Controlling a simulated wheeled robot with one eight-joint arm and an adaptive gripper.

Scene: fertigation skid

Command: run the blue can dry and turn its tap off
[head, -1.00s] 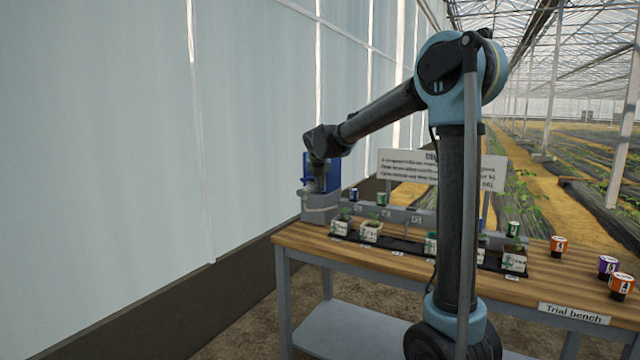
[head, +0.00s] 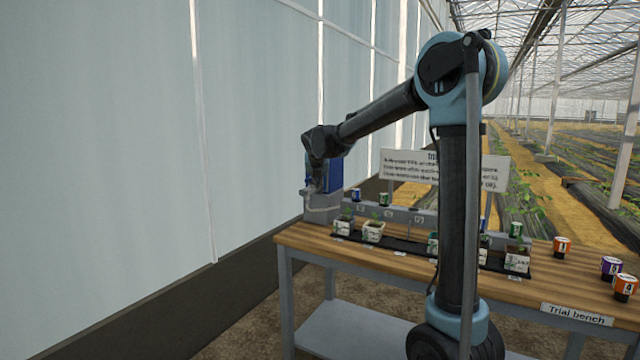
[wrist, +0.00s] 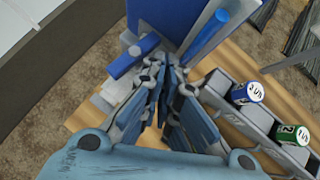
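The blue can (head: 336,174) stands on a grey stand (head: 322,207) at the far left end of the bench, partly hidden by my gripper. In the wrist view, a broad blue face of the can (wrist: 172,16) fills the top. A blue bar (wrist: 130,58) lies left of my fingertips and a blue rod (wrist: 206,36) right of them; I cannot tell which is the tap's handle. My gripper (wrist: 163,75) has its fingertips close together, right by the can's front. Whether they grip anything is hidden. It also shows in the head view (head: 312,184). No running liquid is discernible.
Pots with seedlings (head: 373,231) stand in a dark tray along the bench (head: 400,262). A grey rail behind holds a blue cup (wrist: 247,92) and a green cup (wrist: 291,134). Orange and purple cups (head: 611,266) stand at the right. A sign (head: 405,167) rises behind.

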